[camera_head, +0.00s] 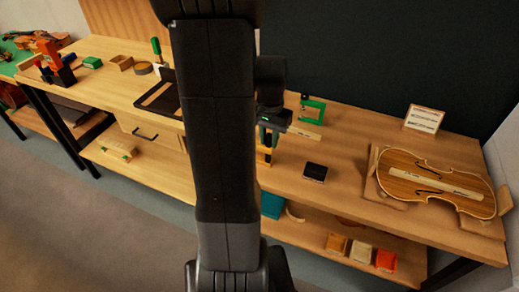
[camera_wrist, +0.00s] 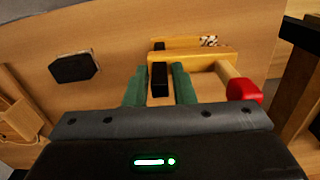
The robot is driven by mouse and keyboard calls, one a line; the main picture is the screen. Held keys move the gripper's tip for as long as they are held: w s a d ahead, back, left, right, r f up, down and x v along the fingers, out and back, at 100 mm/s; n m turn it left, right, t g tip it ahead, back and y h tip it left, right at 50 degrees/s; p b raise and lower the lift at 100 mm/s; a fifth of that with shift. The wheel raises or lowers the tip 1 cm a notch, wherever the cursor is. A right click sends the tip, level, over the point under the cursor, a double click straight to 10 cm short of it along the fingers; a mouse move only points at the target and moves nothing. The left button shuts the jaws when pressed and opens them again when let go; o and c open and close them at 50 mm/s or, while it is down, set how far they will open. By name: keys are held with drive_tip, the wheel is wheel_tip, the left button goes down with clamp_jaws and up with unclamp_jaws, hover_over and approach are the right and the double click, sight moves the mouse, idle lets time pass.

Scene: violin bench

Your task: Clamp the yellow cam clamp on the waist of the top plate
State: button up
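The yellow cam clamp (camera_wrist: 195,57) lies across the wrist view, with a black bar (camera_wrist: 159,80) and a red-ended wooden handle (camera_wrist: 243,90). My gripper (camera_wrist: 160,68) has its two green fingers on either side of the black bar, with a thin gap showing, so it looks open. In the head view my gripper (camera_head: 272,120) is over the bench, and part of the yellow clamp (camera_head: 261,158) shows below it by the front edge; my arm hides much there. The violin top plate (camera_head: 405,187) lies at the bench's right end, far from my gripper.
A dark block (camera_head: 315,172) lies on the bench (camera_head: 330,200) between my gripper and the plate; it also shows in the wrist view (camera_wrist: 75,67). A card (camera_head: 424,118) stands behind the plate. Coloured blocks sit on the shelf below.

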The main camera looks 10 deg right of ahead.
clamp_jaws()
